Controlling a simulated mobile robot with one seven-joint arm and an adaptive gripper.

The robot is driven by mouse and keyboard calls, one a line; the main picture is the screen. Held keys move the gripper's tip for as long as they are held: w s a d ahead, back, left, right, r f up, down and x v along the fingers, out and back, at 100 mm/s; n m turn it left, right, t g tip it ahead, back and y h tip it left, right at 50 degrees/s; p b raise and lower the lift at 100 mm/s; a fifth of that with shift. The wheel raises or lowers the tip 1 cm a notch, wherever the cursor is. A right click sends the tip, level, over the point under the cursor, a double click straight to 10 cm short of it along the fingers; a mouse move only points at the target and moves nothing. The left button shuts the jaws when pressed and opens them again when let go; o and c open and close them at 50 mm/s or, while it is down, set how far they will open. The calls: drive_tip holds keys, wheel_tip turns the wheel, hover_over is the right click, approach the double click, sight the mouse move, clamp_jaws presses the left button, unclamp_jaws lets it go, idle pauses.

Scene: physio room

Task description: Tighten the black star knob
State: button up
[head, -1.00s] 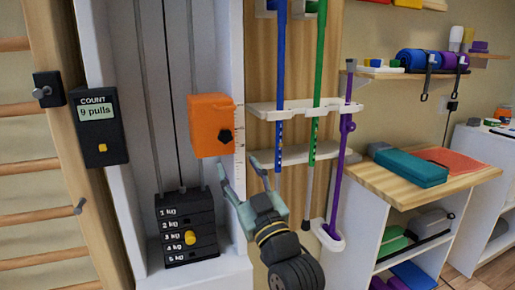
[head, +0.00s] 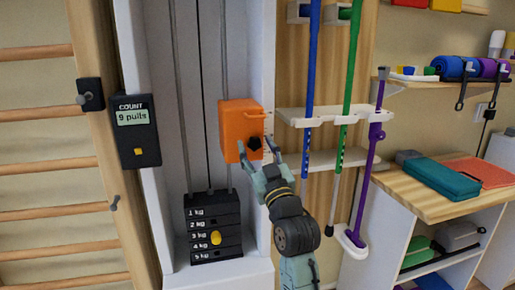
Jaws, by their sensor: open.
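The black star knob (head: 254,144) sits on the right part of the front of an orange block (head: 235,120) on the white pulley column. My gripper (head: 258,150) is open, with its fingers pointing up at the knob. One finger lies just left of and below the knob and the other to its right. I cannot tell whether either finger touches the knob. Nothing is held between the fingers.
A weight stack (head: 213,228) with a yellow pin stands below the orange block. A counter (head: 136,131) reading 9 pulls hangs at left. Blue, green and purple poles (head: 370,165) stand in a white rack (head: 330,115) at right, close to my arm.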

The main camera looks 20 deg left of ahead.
drive_tip(key=shift+c, duration=0.4)
drive_tip(key=c, duration=1.1)
drive_tip(key=shift+m+p, duration=0.4)
